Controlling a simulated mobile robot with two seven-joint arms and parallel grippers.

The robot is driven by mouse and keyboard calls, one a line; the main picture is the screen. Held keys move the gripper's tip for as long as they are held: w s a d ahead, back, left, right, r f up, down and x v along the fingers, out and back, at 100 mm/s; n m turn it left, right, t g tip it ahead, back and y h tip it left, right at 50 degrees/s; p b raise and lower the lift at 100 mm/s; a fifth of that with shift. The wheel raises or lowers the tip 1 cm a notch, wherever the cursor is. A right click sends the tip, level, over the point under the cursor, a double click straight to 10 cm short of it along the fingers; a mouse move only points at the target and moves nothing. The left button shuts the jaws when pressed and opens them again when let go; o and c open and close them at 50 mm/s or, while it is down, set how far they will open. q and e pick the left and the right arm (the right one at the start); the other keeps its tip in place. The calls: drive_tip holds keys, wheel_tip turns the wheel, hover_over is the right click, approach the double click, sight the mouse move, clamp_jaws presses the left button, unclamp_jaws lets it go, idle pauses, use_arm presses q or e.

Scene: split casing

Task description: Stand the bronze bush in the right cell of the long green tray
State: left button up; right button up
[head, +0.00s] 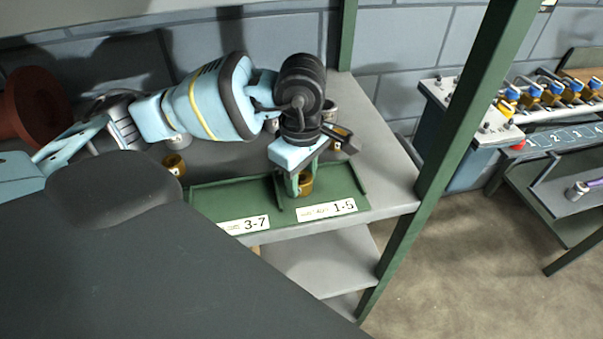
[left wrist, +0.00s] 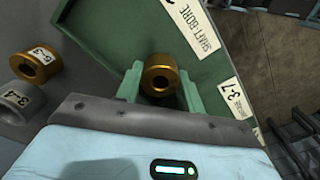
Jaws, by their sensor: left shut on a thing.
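The long green tray (head: 235,203) lies along the shelf's front edge, its left cell labelled 3-7 and its right cell 1-5. My left gripper (head: 303,181) points down into the right cell, just right of the divider. It is shut on the bronze bush (head: 306,185), which also shows between the green fingers (left wrist: 160,92) in the left wrist view (left wrist: 159,70). The bush looks upright, with its bore facing the wrist camera. I cannot tell whether its base touches the tray floor. My right gripper is not in view.
Another bronze bush (head: 174,165) stands on the shelf left of the tray; the left wrist view shows it marked 6-3 (left wrist: 42,64), beside a grey ring (left wrist: 13,101) marked 3-4. A green shelf post (head: 462,110) rises to the right. The left cell looks empty.

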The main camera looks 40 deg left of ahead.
use_arm(q)
drive_tip(key=o, duration=1.2)
wheel_tip(320, 180, up, 8)
